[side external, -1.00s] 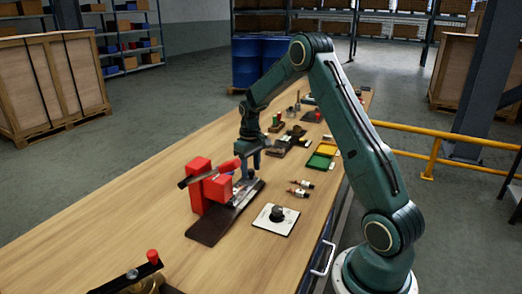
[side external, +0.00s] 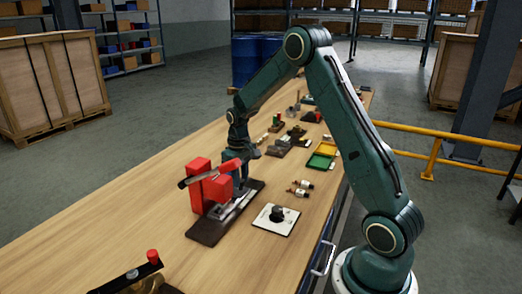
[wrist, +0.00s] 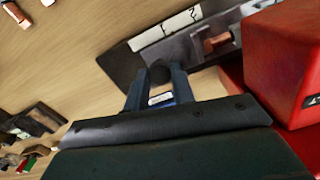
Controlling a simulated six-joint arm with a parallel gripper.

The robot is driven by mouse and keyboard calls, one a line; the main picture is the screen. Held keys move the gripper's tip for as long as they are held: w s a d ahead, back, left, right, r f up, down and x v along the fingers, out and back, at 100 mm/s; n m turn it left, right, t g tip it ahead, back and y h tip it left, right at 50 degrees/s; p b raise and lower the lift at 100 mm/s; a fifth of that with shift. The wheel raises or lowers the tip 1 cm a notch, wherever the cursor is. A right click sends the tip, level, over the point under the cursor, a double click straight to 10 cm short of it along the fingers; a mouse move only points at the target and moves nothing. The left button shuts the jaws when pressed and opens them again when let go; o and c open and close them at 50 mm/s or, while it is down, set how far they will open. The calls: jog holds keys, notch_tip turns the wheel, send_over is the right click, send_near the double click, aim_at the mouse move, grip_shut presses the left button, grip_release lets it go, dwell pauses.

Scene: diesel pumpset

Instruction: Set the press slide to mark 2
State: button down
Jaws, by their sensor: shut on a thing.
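The red press (side external: 208,186) stands on a dark base plate (side external: 207,232) on the wooden bench. It also shows at the right of the wrist view (wrist: 285,65). A grey metal slide track (wrist: 195,45) runs along the plate, with a copper-coloured piece (wrist: 218,43) in it. A white strip with dark marks (wrist: 165,30) lies along its edge; the marks are too small to read. My gripper (wrist: 158,80) is shut on a dark round knob (wrist: 159,73) at the track's near side. In the side view my gripper (side external: 241,182) is low beside the press, partly hidden by it.
A white plate with a black dial (side external: 277,214) lies to the right of the press. The bench's left side is clear.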

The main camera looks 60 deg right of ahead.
jog(key=c, duration=1.2)
grip_release()
jog(key=shift+o, duration=0.2)
jog(key=shift+r, duration=0.2)
notch_tip(320, 180, up, 14)
jog(key=shift+f, duration=0.25)
